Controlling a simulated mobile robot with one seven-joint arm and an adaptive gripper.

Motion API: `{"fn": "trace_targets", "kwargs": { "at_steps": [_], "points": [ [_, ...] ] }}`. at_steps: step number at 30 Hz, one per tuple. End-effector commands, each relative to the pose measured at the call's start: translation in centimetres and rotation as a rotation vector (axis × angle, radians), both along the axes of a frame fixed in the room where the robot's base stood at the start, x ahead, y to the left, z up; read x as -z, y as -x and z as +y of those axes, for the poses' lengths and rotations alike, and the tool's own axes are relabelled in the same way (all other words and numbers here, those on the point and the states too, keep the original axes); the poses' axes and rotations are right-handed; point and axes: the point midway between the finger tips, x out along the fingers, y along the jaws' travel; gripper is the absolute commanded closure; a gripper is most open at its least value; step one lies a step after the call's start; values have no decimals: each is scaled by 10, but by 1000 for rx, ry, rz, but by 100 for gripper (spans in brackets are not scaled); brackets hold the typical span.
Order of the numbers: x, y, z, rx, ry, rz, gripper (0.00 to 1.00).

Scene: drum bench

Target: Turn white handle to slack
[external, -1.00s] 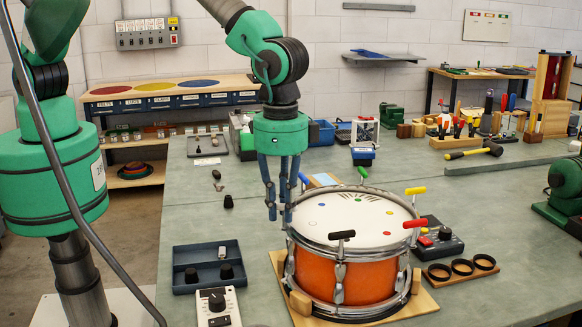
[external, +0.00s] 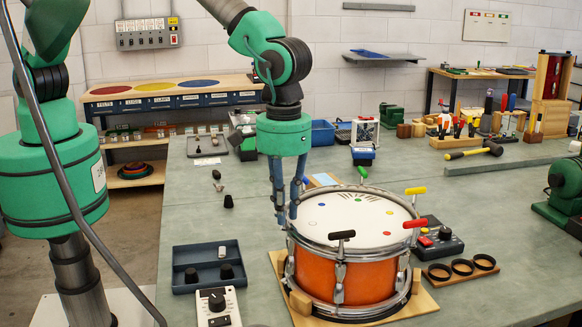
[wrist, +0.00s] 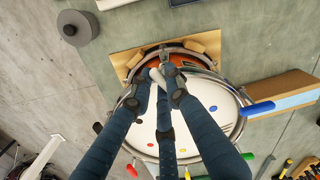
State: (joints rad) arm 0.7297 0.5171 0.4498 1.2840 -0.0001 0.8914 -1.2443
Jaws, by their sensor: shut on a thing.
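The orange drum (external: 345,272) with a white head stands on a wooden board. Around its rim are T-handles: black (external: 342,234), red (external: 414,224), yellow (external: 415,190), green (external: 362,171) and blue (external: 304,178). My gripper (external: 287,215) points down at the drum's left rim, its fingers drawn together. In the wrist view, the white handle (wrist: 157,76) lies between the fingertips of my gripper (wrist: 163,80), which is shut on it. The fingers partly cover the handle, and I cannot make it out in the external view.
A blue-grey tray (external: 178,272) with knobs and a white control box (external: 218,305) sit left of the drum. A dark control box (external: 440,240) and black rings (external: 462,267) are at its right. The bench left of the gripper is mostly clear.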

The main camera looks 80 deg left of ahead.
Motion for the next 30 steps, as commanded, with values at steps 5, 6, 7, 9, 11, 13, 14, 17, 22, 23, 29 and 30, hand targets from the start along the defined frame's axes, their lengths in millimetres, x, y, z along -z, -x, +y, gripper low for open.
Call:
{"fn": "trace_targets", "kwargs": {
  "at_steps": [5, 6, 7, 9, 11, 13, 14, 17, 22, 23, 29, 30],
  "points": [
    [-2, -3, -2, -166, 4, -3, 100],
    [-2, -3, -2, -203, 4, -3, 100],
    [-3, -3, -2, -232, 4, -3, 100],
    [-3, -4, -2, -298, 4, -3, 100],
    [-3, -4, -2, -356, 4, -4, 100],
    [-3, -5, -2, -422, 4, -4, 100],
    [-3, -5, -2, -451, 4, -4, 100],
    [-3, -6, -2, -545, 5, -3, 100],
    [-3, -7, -1, -697, 5, -3, 100],
    [-3, -7, -1, -721, 5, -3, 100],
    [-3, -8, -1, -855, 5, -3, 100],
    [-3, -8, -1, -874, 6, -3, 100]
  ]
}}
